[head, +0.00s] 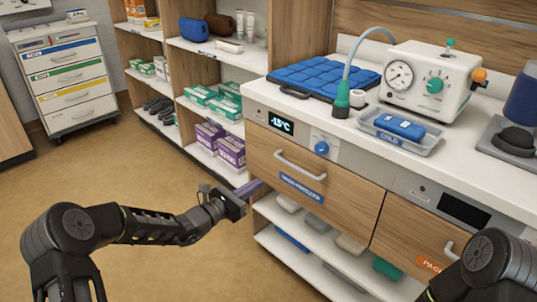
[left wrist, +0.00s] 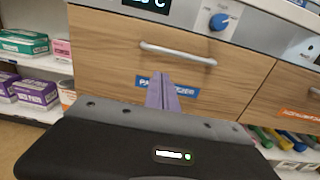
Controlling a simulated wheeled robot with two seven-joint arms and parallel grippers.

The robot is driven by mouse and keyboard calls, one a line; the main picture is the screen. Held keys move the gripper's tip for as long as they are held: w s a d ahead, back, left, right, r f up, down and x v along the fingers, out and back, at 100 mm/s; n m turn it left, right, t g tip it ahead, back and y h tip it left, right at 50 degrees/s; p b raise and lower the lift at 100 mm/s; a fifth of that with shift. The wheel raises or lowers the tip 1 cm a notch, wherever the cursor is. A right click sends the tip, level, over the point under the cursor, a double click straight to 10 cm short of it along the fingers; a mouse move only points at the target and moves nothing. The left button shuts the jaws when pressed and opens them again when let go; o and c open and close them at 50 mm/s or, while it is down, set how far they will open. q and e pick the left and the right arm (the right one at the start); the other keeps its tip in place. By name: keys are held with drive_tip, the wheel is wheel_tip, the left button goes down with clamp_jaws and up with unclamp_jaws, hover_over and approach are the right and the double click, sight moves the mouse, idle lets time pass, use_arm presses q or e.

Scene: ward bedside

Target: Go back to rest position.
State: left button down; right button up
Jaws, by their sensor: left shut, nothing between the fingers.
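My left arm reaches in from the left in the head view. Its gripper (head: 248,188), with purple fingers, is in front of the wooden drawer with a blue label (head: 301,188). In the left wrist view the fingers (left wrist: 163,90) are shut together with nothing between them. They point toward the same drawer (left wrist: 110,60), below its silver handle (left wrist: 178,53), and overlap the label. I cannot tell whether they touch the drawer front. Only a dark link of my right arm shows at the lower right of the head view; its gripper is out of view.
The white counter (head: 330,125) holds a blue padded mat (head: 325,77), a device with a gauge (head: 430,80) and a tray (head: 375,127) with a blue pack. Open shelves with boxes (head: 220,145) stand left of the drawers. The floor (head: 150,195) at left is clear.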

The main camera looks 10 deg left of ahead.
use_arm(q)
drive_tip(key=shift+f, duration=0.1)
drive_tip(key=s+d+f+m+g+y, duration=0.15)
drive_tip(key=s+f+m+g, duration=0.3)
drive_tip(key=s+f, duration=0.45)
drive_tip(key=s+d+f+m+g+y, duration=0.1)
drive_tip(key=s+d+f+m+g, duration=0.35)
drive_tip(key=f, duration=0.65)
drive_tip(key=s+f+m+g+y, duration=0.1)
drive_tip(key=s+f+m, duration=0.3)
drive_tip(key=s, duration=0.3)
drive_tip(key=s+a+f+m+g+y, duration=0.1)
drive_tip(key=s+f+m+g+y, duration=0.15)
drive_tip(key=s+m, duration=0.4)
drive_tip(key=s+f+m+y, duration=0.1)
drive_tip(key=s+f+m, duration=0.25)
drive_tip(key=s, duration=0.55)
drive_tip(key=s+d+m+g, duration=0.2)
drive_tip(key=s+d+m, duration=0.15)
drive_tip(key=s, duration=0.45)
wheel_tip(320, 180, up, 18)
drive_tip(key=p, duration=1.7)
drive_tip(key=shift+w+a+f+t+h+p, duration=0.2)
drive_tip(key=shift+w+t+h+p, duration=0.1)
drive_tip(key=shift+w+t+p, duration=0.1)
